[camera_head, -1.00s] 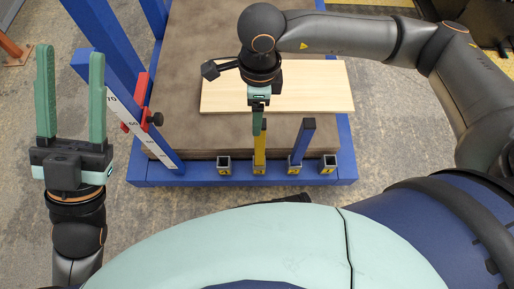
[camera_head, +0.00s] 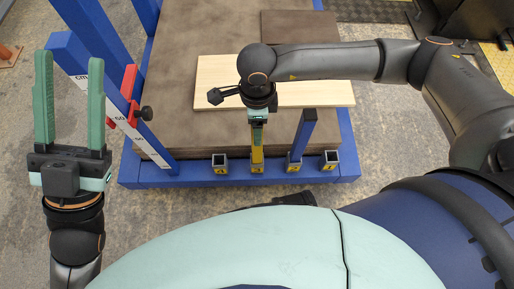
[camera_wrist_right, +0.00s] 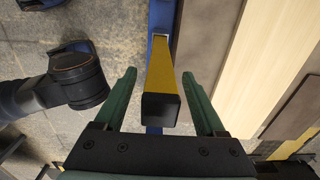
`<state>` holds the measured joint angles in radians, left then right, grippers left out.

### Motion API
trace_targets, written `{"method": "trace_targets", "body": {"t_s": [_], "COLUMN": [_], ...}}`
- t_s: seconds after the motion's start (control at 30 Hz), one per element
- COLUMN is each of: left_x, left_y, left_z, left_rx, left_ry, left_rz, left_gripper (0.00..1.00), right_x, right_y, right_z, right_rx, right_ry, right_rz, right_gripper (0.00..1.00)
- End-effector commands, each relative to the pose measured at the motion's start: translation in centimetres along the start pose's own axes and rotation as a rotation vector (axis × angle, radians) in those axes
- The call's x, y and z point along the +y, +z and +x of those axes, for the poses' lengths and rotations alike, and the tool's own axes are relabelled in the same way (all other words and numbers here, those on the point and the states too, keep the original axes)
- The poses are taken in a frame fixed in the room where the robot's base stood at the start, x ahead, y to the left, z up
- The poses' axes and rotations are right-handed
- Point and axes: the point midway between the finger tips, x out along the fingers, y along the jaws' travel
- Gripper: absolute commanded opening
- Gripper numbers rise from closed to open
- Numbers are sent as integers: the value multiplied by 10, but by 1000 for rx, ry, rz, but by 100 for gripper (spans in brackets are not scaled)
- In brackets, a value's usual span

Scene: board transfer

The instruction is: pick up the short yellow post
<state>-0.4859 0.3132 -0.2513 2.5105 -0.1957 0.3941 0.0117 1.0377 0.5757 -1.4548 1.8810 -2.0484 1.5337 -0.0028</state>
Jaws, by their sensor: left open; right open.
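The short yellow post (camera_head: 257,154) stands upright in a socket on the front beam of the blue frame. In the right wrist view the yellow post (camera_wrist_right: 160,72) runs between the two green fingers, its dark square end towards the camera. My right gripper (camera_wrist_right: 159,78) is open around it, with a gap visible on each side. In the head view my right gripper (camera_head: 258,132) is over the post's top and partly hides it. My left gripper (camera_head: 69,62) is open and empty at the left, pointing away from me, far from the post.
A blue post (camera_head: 302,133) stands just right of the yellow one. Empty sockets stand at the left (camera_head: 219,163) and right (camera_head: 330,160) of the row. A pale wooden board (camera_head: 215,80) lies behind. A blue upright with a scale and red clamp (camera_head: 128,96) stands left.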

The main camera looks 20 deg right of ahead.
Motion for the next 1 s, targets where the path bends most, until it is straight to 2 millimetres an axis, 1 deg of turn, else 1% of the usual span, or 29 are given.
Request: {"method": "trace_targets", "body": {"t_s": [0.03, 0.23, 0.27, 0.87, 0.9, 1.0], "left_x": [1, 2, 2, 1, 1, 1], "left_y": [2, 2, 2, 2, 2, 2], "left_z": [-2, -1, -1, -1, -1, -1], "left_rx": [-2, -4, -4, -4, -4, -5], "left_ry": [1, 2, 2, -6, -6, -6], "left_rz": [1, 0, 0, -4, -4, -4], "left_gripper": [50, 50, 50, 50, 50, 50], "right_x": [0, 0, 0, 0, 0, 0], "right_y": [0, 0, 0, 0, 0, 0], "right_z": [6, 5, 5, 4, 4, 4], "right_rx": [0, -1, -1, -1, -1, -1], "right_ry": [1, 0, 0, 0, 0, 1], "right_rz": [-1, -1, -1, -1, -1, -1], "right_gripper": [72, 72, 70, 3, 0, 0]}}
